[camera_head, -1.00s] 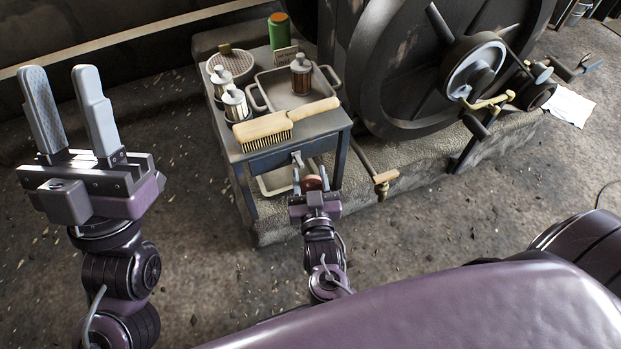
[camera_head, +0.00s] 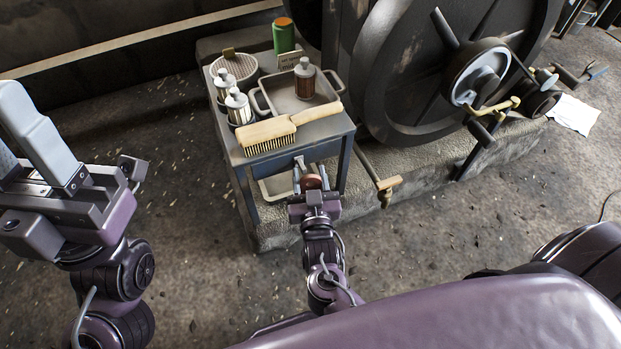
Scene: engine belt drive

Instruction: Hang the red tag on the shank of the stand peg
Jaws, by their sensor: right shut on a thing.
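The red tag (camera_head: 313,182) is a small dark-red disc. My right gripper (camera_head: 310,177) is shut on it, just in front of the small blue-grey stand (camera_head: 292,158) and below its top edge. A small grey piece (camera_head: 300,162) sticks out at the stand's front edge, right beside the tag; it looks like the peg. Its shank is too small and too covered to make out, and I cannot tell whether the tag touches it. My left gripper (camera_head: 10,122) is open and empty at the left edge of the view, partly cut off, far from the stand.
On the stand lie a wooden brush (camera_head: 265,134), a tray (camera_head: 271,97) with a bottle (camera_head: 305,78), two more bottles and a round sieve-like pot. A large flywheel (camera_head: 415,95) and a wooden-handled crank (camera_head: 389,184) are to the right. The floor in front is clear.

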